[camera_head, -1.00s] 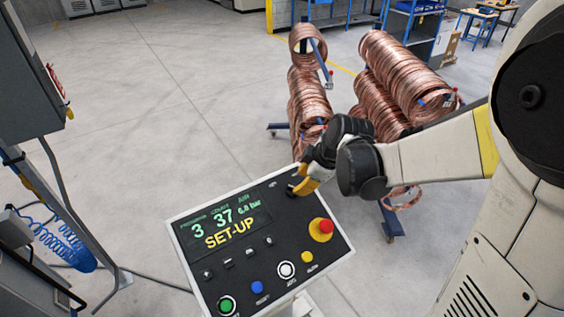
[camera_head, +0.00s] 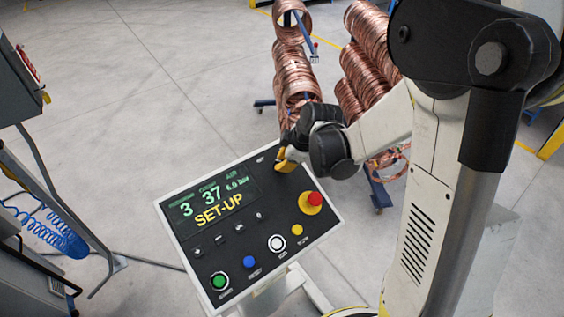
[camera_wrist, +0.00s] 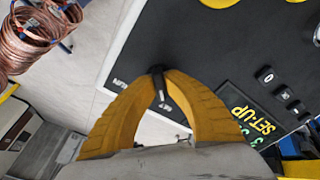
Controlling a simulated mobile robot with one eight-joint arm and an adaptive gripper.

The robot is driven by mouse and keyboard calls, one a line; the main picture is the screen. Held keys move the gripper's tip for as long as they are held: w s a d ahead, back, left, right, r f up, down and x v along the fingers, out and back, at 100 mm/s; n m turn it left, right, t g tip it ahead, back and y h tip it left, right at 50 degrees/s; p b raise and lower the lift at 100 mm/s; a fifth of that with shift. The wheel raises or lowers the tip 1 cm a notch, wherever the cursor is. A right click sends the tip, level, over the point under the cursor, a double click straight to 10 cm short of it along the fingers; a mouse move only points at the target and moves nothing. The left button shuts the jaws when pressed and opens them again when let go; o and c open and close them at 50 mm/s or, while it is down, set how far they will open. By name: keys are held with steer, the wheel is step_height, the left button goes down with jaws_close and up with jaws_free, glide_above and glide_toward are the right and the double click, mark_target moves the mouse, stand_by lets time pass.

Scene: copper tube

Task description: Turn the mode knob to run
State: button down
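The control panel (camera_head: 228,240) is a black, white-edged slanted board, and its display (camera_head: 212,202) reads SET-UP. The mode knob (camera_wrist: 160,88) is small and dark, with a light pointer line toward the SET label; the RUN label (camera_wrist: 121,82) is to its left in the wrist view. My gripper (camera_wrist: 160,72) has its yellow fingertips drawn together on both sides of the knob, apparently touching it. In the head view my gripper (camera_head: 283,162) is at the panel's upper right, and its fingers hide the knob.
A red emergency button (camera_head: 314,198) on a yellow base is close below my gripper. Green, blue, white and yellow buttons line the panel's lower edge. Copper coils (camera_head: 296,75) stand on racks behind. A grey cabinet (camera_head: 18,85) is at left; floor between is clear.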

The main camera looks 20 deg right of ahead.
steer(key=shift+f+m+b, duration=0.1)
steer(key=shift+m+b, duration=0.2)
steer(key=shift+m, duration=0.1)
steer(key=m+b, duration=0.2)
steer(key=m, duration=0.2)
steer(key=shift+f, duration=0.1)
steer(key=m+b, duration=0.2)
steer(key=m, duration=0.2)
steer(key=shift+t+h, duration=0.3)
steer(key=m+b, duration=0.1)
steer(key=m, duration=0.4)
steer(key=m+b, duration=0.1)
steer(key=m, duration=0.3)
steer(key=shift+h, duration=0.4)
steer(key=shift+m, duration=0.4)
steer(key=c, duration=1.5)
jaws_free()
steer(key=shift+o, duration=0.2)
